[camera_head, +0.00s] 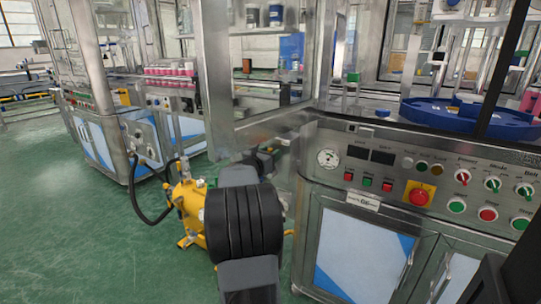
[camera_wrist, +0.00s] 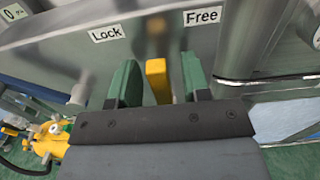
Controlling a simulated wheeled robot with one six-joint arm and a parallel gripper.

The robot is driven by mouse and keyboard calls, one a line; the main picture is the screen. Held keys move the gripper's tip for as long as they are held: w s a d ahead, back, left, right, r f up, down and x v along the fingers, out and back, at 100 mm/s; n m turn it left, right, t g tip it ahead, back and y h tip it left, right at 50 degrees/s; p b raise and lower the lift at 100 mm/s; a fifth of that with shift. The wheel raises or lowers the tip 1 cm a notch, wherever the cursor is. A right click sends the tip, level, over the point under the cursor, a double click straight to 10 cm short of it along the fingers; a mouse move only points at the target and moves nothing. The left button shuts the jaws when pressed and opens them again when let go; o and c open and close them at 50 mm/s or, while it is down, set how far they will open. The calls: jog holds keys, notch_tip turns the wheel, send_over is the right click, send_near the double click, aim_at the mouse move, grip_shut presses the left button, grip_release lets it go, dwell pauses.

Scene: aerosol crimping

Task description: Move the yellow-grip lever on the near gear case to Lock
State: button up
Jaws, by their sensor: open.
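In the wrist view, the lever's yellow grip (camera_wrist: 157,82) points toward me from a grey metal case (camera_wrist: 65,45). A Lock label (camera_wrist: 106,33) is on the left of the case face and a Free label (camera_wrist: 202,17) on the right. The grip lies between the two labels; its exact setting is unclear. My gripper (camera_wrist: 160,82) is open, with one green finger on each side of the yellow grip and a visible gap on both sides. In the head view, my arm hides the lever.
A yellow machine (camera_head: 190,207) stands on the green floor left of my arm; a black hose (camera_head: 140,205) loops beside it. A steel cabinet with a button panel (camera_head: 335,185) stands close on the right. The floor (camera_head: 60,240) at left is clear.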

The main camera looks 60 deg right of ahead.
jog(key=shift+d, duration=0.1)
jog(key=shift+c, duration=0.2)
grip_shut()
dwell(0.4)
